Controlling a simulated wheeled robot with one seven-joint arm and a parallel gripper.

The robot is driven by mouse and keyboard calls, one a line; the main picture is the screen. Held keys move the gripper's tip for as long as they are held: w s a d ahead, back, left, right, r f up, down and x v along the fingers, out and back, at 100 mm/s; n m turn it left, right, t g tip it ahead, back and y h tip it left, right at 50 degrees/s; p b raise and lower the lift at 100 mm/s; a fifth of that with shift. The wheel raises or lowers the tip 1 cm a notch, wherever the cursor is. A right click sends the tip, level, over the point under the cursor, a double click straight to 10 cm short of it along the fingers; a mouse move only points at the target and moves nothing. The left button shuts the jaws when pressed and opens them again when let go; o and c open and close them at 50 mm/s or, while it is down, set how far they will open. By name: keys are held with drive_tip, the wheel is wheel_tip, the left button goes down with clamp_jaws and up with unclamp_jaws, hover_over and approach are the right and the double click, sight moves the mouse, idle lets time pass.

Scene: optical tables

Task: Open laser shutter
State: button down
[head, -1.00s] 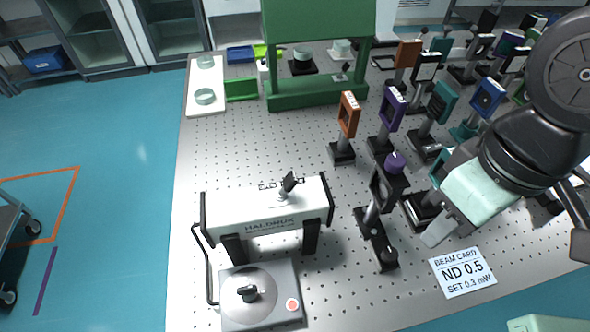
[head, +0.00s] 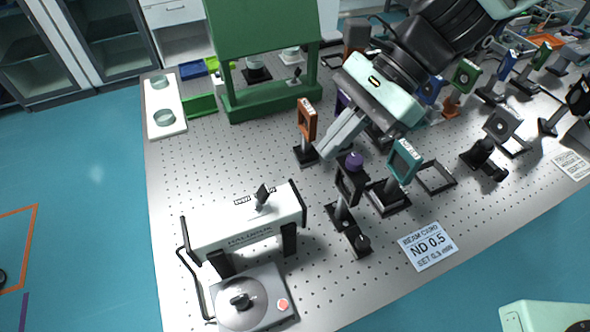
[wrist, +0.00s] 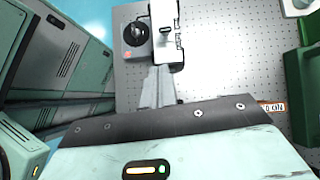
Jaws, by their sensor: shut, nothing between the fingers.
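The white laser housing (head: 245,225) stands on black legs at the front left of the perforated table. On its top a small black lever (head: 262,194), apparently the shutter lever, sticks up beside printed labels too small to read. The laser also shows at the top of the wrist view (wrist: 165,52), with the lever (wrist: 166,31) on it. My gripper (head: 326,150) is shut and empty, up and to the right of the laser in the head view, and apart from it. In the wrist view its fingers (wrist: 157,88) point toward the laser, overlapping its near end.
A grey control box (head: 250,318) with a black knob and red button sits before the laser. Post-mounted optics, including an orange mount (head: 307,120), a purple-knobbed mount (head: 351,180) and a teal mount (head: 404,162), stand to the right. A green frame (head: 262,60) stands behind.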

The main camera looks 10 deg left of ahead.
sight(263, 194)
drive_tip(key=shift+w+a+r+m+y, duration=0.2)
drive_tip(key=shift+w+a+m+y, duration=0.1)
drive_tip(key=shift+w+m, duration=0.25)
drive_tip(key=shift+s, duration=0.15)
drive_tip(key=x, duration=1)
drive_tip(key=shift+d+p, duration=0.1)
drive_tip(key=shift+p, duration=0.25)
drive_tip(key=shift+r, duration=0.1)
drive_tip(key=shift+r+p, duration=0.1)
drive_tip(key=shift+p, duration=0.8)
